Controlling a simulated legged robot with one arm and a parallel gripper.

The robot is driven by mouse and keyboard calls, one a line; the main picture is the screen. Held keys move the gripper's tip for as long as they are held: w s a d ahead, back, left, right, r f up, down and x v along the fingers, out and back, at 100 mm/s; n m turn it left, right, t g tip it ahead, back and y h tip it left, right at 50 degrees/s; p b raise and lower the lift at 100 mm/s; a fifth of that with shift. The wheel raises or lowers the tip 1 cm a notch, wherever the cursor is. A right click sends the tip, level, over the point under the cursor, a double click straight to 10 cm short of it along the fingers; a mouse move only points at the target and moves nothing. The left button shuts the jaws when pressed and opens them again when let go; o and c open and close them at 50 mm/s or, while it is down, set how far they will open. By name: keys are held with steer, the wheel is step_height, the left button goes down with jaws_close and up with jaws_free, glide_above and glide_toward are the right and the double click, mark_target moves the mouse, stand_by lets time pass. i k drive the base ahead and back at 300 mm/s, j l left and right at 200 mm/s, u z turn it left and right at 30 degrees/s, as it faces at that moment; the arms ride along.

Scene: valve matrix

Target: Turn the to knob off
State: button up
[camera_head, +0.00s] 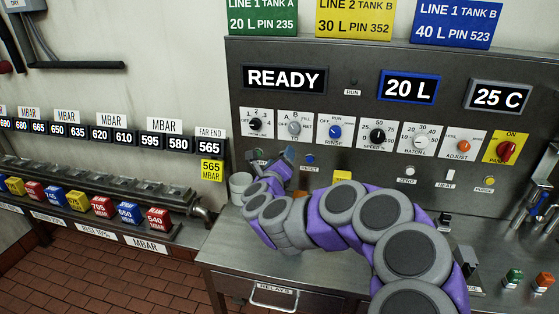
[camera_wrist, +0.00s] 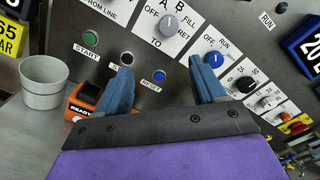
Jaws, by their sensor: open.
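The TO knob (camera_head: 294,128) is a grey dial on a white plate, second from the left in the row of knobs. In the wrist view the TO knob (camera_wrist: 169,24) sits above the gap between my fingers, with A, B, OFF and FILL around it. Its pointer is too small to read surely. My gripper (camera_head: 277,158) is just below the left part of the knob row.
The blue RINSE knob (camera_wrist: 214,60) is close beside the right fingertip. A START button (camera_wrist: 90,38) and a blue RESET button (camera_wrist: 159,76) are on the panel. A grey cup (camera_wrist: 44,82) and an orange READY box (camera_wrist: 86,98) stand at the left.

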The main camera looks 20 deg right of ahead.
mark_target(295, 128)
steer(key=k+j+z, duration=0.1)
steer(key=k+j, duration=0.25)
steer(key=i+j+z, duration=0.2)
steer(key=z, duration=0.15)
steer(key=i+j+z, duration=0.15)
steer(key=j+z, duration=0.2)
steer(key=i+j+z, duration=0.1)
steer(key=j+z, duration=0.25)
steer(key=j, duration=0.15)
